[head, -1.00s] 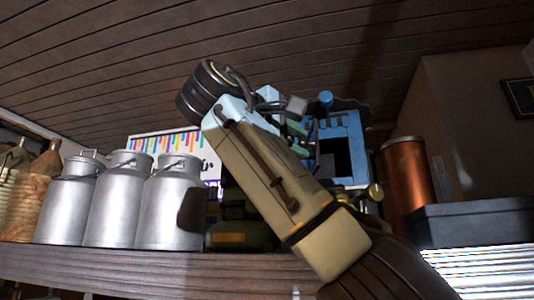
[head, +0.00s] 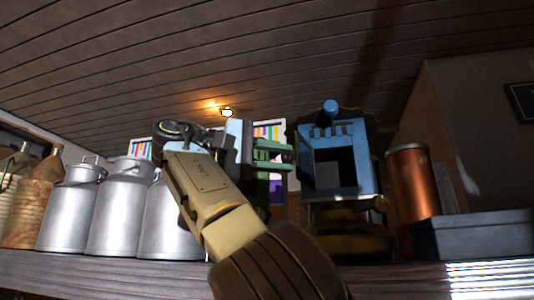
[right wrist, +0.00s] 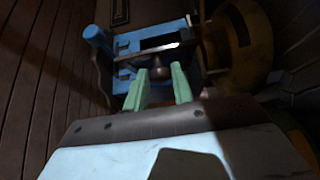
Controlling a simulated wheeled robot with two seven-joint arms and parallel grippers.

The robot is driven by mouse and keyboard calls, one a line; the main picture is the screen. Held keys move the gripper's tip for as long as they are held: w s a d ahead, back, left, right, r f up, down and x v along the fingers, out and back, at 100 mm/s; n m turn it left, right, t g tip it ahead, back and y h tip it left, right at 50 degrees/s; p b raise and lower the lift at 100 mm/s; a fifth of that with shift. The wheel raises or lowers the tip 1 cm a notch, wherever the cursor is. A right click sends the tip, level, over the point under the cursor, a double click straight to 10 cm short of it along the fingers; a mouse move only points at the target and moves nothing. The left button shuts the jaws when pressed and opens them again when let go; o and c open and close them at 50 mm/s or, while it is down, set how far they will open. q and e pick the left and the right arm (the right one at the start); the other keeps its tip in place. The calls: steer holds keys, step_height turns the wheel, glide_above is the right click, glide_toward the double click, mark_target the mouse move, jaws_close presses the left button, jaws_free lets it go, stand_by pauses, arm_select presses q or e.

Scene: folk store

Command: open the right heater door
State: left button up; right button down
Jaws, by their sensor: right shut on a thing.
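The blue heater (head: 350,180) stands on the shelf right of centre in the head view, with a dark square opening in its front. A narrow blue strip at the opening's left edge looks like its door (head: 304,165), seen nearly edge-on. My right gripper (head: 289,157) reaches in from the left, green fingers at that strip. In the right wrist view its fingers (right wrist: 160,71) close around a small dark knob (right wrist: 158,74) in front of the blue heater (right wrist: 125,50). The exact grip on the knob is dim. My left gripper is out of view.
Several metal milk cans (head: 120,210) stand on the shelf (head: 120,272) at left. A copper cylinder (head: 413,190) and a dark grey box (head: 475,235) stand close right of the heater. My right arm hides the shelf's middle.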

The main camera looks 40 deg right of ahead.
steer(key=shift+d, duration=0.1)
stand_by(0.3)
steer(key=c, duration=1.4)
jaws_free()
steer(key=shift+o, duration=1.2)
steer(key=shift+s+d, duration=0.15)
steer(key=shift+a, duration=0.2)
